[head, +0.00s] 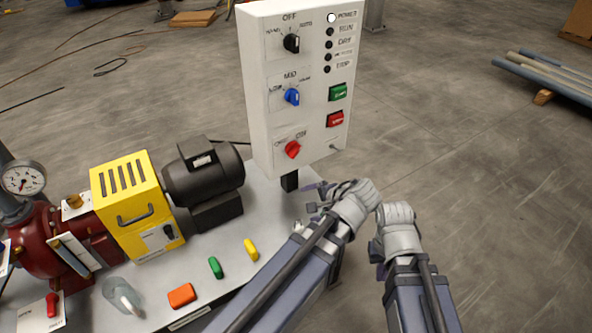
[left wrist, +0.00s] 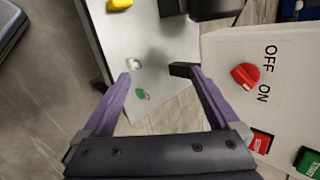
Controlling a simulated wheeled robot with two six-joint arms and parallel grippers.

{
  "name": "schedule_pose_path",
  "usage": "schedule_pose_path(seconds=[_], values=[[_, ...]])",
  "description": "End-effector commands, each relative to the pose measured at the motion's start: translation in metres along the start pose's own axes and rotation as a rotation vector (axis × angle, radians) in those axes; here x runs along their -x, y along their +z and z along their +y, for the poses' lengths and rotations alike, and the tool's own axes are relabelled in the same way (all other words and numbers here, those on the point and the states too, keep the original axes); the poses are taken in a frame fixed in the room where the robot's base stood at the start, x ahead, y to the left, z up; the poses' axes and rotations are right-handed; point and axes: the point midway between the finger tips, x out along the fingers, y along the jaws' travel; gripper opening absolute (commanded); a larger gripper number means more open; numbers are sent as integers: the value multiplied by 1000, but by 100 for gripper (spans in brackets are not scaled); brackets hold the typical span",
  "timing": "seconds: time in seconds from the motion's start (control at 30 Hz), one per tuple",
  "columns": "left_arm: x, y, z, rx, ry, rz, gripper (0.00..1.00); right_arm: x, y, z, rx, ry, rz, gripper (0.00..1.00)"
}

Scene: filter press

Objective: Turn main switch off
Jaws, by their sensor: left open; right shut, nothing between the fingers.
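The white control panel (head: 262,110) stands on a post at the table's back right. Its red rotary switch (head: 292,149), with OFF and ON lettering, is low on the panel's left side. In the left wrist view the red switch (left wrist: 245,76) is right of the fingers; its handle slants, and I cannot tell surely which word it points to. My left gripper (left wrist: 155,68) is open and empty. In the head view the left gripper (head: 318,193) is just below the panel, apart from the switch. My right gripper (head: 381,262) is shut and empty, right of it.
A black selector (head: 291,43), blue selector (head: 292,97), green button (head: 338,92) and red button (head: 335,119) share the panel. The table (head: 232,228) carries a black motor (head: 205,172), yellow housing (head: 130,200) and small coloured pieces.

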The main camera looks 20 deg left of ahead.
Motion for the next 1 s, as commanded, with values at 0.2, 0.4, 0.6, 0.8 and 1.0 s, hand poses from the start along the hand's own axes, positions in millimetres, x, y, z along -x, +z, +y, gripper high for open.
schedule_pose_path(seconds=[0.2, 0.4, 0.6, 0.8, 1.0], values=[[-48, -29, -50, -303, -437, -93, 95, -85, -5, -8, 0, 0, 0, 0], [-44, -46, -84, -516, -697, -207, 95, -119, -7, -11, 0, 0, 0, 0], [-36, -53, -96, -601, -793, -264, 95, -128, -8, -12, 0, 0, 0, 0], [-34, -54, -99, -607, -799, -268, 95, -126, -7, -12, 0, 0, 0, 0], [-34, -58, -100, -605, -798, -267, 95, -126, -8, -12, 0, 0, 0, 0]])
